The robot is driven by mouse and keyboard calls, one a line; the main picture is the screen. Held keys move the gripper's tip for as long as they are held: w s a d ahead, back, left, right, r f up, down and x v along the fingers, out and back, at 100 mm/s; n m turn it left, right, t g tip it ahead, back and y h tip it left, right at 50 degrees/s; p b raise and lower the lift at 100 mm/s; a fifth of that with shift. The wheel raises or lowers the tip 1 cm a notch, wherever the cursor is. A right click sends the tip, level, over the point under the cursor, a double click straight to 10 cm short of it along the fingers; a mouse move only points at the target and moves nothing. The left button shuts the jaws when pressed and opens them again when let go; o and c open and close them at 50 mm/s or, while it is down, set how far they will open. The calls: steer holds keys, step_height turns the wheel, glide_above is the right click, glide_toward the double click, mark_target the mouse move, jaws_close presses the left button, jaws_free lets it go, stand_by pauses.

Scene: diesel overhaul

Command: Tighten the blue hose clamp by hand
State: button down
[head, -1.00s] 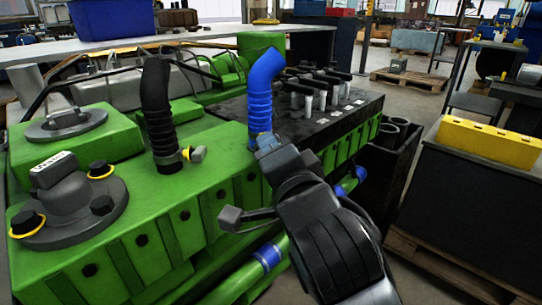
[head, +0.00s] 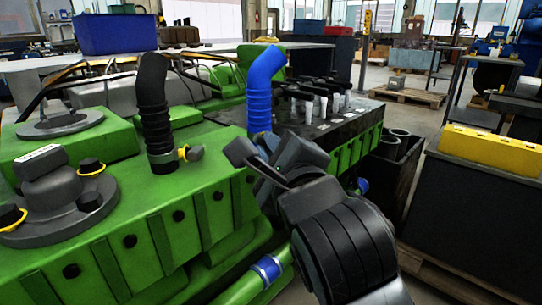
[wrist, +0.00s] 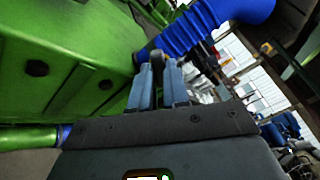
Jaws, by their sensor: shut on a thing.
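The blue ribbed hose (head: 262,95) stands upright on the green engine (head: 165,222) and bends right at its top. It also shows in the wrist view (wrist: 190,30). My gripper (head: 255,153) is at the hose's base, on the near side, and hides most of the clamp there. In the wrist view my gripper (wrist: 162,72) has its blue-grey fingers close together around a small dark grey knob (wrist: 156,57) beside the hose's foot. The clamp's band cannot be made out clearly.
A green pipe with a blue band (head: 266,269) runs below. A yellow block (head: 490,148) rests on a dark cabinet.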

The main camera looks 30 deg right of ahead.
steer(key=shift+f+m+b, duration=0.15)
steer(key=shift+m+b, duration=0.55)
steer(key=shift+m, duration=1.2)
steer(key=c, duration=1.4)
jaws_free()
steer(key=shift+p+v, duration=3.9)
steer(key=shift+v, duration=0.05)
